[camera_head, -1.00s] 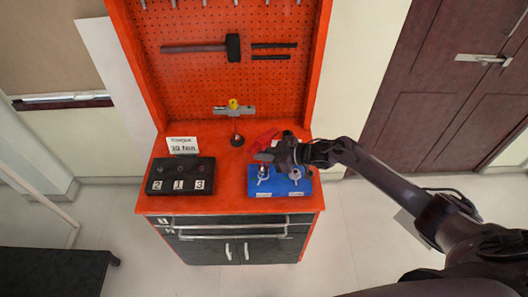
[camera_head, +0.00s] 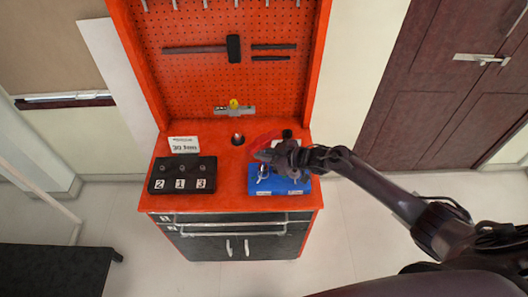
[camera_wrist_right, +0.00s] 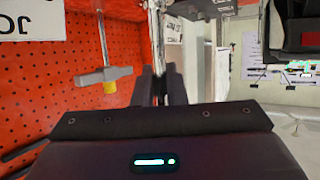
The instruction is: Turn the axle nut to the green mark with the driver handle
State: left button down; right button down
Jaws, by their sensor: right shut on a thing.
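My right gripper (camera_head: 268,158) is over the blue tray (camera_head: 282,188) at the right of the orange bench top. In the right wrist view its dark fingers (camera_wrist_right: 160,87) are shut on a shiny metal shaft (camera_wrist_right: 155,45), which appears to be the driver handle. In the head view the arm hides most of the held part. A grey bar with a yellow piece (camera_head: 234,109) stands at the back of the bench, and it also shows in the wrist view (camera_wrist_right: 106,77). I cannot make out the axle nut or a green mark clearly. My left gripper is not in view.
A black block (camera_head: 181,187) marked 2, 1, 3 sits at the left of the bench, with a white card (camera_head: 184,145) behind it. A red object (camera_head: 264,139) lies behind the gripper. Tools hang on the orange pegboard (camera_head: 200,75).

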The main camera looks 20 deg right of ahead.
aim_at(266, 146)
jog(key=shift+r+m+t+h+p, duration=0.15)
jog(key=shift+m+t+h+p, duration=0.6)
jog(key=shift+p, duration=0.35)
jog(key=shift+s+a+f+m+t+h, duration=0.2)
jog(key=shift+a+m+t+h, duration=0.15)
jog(key=shift+m, duration=0.2)
jog(key=m+t+h, duration=0.1)
jog(key=m+h, duration=0.1)
jog(key=h, duration=0.1)
jog(key=m+h, duration=0.3)
jog(key=shift+w+r+t, duration=0.1)
jog(key=shift+t, duration=0.3)
jog(key=shift+w+d, duration=0.1)
jog(key=shift+d, duration=0.2)
jog(key=shift+n+y, duration=0.4)
jog(key=shift+y, duration=0.2)
jog(key=shift+r, duration=0.3)
jog(key=shift+r, duration=2.2)
